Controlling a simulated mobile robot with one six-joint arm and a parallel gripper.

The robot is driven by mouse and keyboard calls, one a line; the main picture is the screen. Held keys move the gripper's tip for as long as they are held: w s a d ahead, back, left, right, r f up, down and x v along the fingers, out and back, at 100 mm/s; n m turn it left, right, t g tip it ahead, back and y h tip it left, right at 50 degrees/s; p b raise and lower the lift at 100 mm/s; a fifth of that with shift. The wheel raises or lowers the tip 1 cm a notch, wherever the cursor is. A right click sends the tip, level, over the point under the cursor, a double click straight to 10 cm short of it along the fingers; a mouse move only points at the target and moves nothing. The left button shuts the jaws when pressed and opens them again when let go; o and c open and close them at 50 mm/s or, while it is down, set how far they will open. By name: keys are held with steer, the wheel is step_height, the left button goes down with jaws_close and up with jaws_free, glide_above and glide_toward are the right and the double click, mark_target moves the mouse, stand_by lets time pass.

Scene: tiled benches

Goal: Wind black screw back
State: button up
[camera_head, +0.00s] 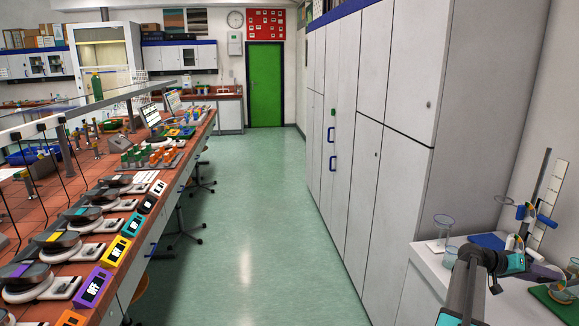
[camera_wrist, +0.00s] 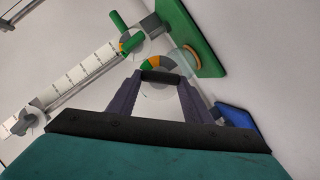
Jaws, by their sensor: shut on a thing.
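My gripper (camera_wrist: 158,82) is shut in the wrist view, its two dark purple fingers on either side of a short black piece, which I take as the black screw (camera_wrist: 160,75). Behind it is a round dial (camera_wrist: 165,63) with green, orange and grey segments; the fingers hide part of it. A white scale bar (camera_wrist: 85,72) with a green knob (camera_wrist: 133,42) runs up from the left to a green base (camera_wrist: 190,35). In the head view, my arm reaches over the bench at lower right, and the screw cannot be made out there.
The white bench (camera_head: 432,268) at lower right holds a glass beaker (camera_head: 443,228), an upright scale (camera_head: 552,200) with blue clamps and a green board (camera_head: 552,302). A tall white cabinet (camera_head: 400,130) stands left of it. The green aisle floor (camera_head: 245,210) is clear.

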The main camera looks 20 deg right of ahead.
steer(key=shift+w+f+n, duration=0.2)
steer(key=shift+n, duration=0.4)
steer(key=shift+f+g, duration=0.1)
steer(key=shift+g, duration=0.3)
steer(key=shift+w+f+n+g+h+b, duration=0.1)
steer(key=shift+n+g+h+b, duration=0.15)
steer(key=shift+n, duration=0.6)
steer(key=shift+f+n+g+h+b, duration=0.15)
steer(key=shift+n+g, duration=0.1)
steer(key=shift+n, duration=0.6)
steer(key=n+g+h, duration=0.1)
steer(key=n, duration=0.2)
steer(key=shift+f+n, duration=0.15)
steer(key=shift+n, duration=0.15)
